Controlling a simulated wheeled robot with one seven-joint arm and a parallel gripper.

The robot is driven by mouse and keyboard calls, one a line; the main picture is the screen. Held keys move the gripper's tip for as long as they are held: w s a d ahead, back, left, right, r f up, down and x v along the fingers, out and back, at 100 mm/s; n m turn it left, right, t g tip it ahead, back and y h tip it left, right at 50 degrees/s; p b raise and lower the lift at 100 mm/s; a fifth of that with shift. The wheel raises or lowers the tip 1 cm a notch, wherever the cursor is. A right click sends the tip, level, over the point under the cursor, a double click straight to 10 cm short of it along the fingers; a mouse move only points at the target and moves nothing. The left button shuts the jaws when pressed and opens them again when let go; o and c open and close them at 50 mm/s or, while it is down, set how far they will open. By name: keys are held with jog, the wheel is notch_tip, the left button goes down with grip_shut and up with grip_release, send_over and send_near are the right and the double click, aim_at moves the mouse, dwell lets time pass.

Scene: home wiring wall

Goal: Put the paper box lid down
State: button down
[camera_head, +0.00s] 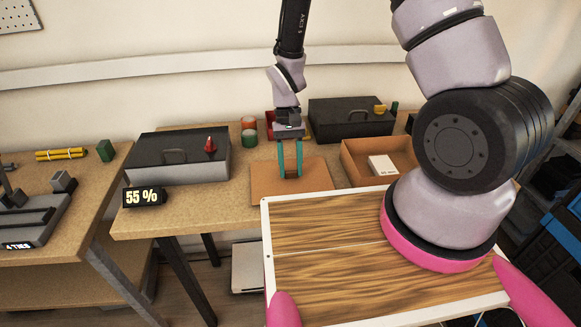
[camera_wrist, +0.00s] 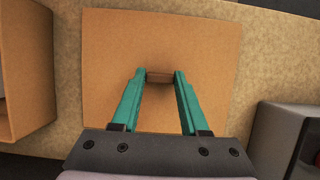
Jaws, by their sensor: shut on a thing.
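The paper box lid (camera_head: 267,187) is a flat brown cardboard sheet. It lies level at the front of the workbench, left of the open paper box (camera_head: 350,168); I cannot tell whether it touches the top or hangs just above it. My gripper (camera_head: 290,173), with teal fingers, points down over the lid's middle. In the wrist view its fingertips (camera_wrist: 160,78) are shut on the small brown handle (camera_wrist: 160,76) of the lid (camera_wrist: 125,35). The open box also shows at the left of the wrist view (camera_wrist: 46,70).
A white block (camera_head: 382,165) sits inside the open box. A black-lidded grey case (camera_head: 180,165) stands left of the lid, with a red item on top. A dark case (camera_head: 350,125) and red and green cans (camera_head: 249,132) stand behind. A "55 %" display (camera_head: 143,196) is at front left.

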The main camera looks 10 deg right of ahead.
jog(key=shift+f, duration=0.2)
jog(key=shift+c, duration=2.1)
grip_release()
jog(key=v, duration=1.3)
jog(key=d+r+m+t+y, duration=0.1)
jog(key=d+r+t, duration=0.25)
jog(key=r, duration=0.55)
jog(key=d+r+m+t+y, duration=0.1)
jog(key=d+r+t, duration=0.1)
jog(key=d+r, duration=0.5)
jog(key=s+d+r+m+t, duration=0.1)
jog(key=s+d+r+t, duration=0.2)
jog(key=s+r, duration=0.2)
jog(key=s+d+r+m+t, duration=0.1)
jog(key=s+r, duration=0.4)
jog(key=r, duration=0.5)
jog(key=shift+s+d+t, duration=0.4)
jog(key=shift+d+t, duration=0.5)
jog(key=shift+t, duration=0.25)
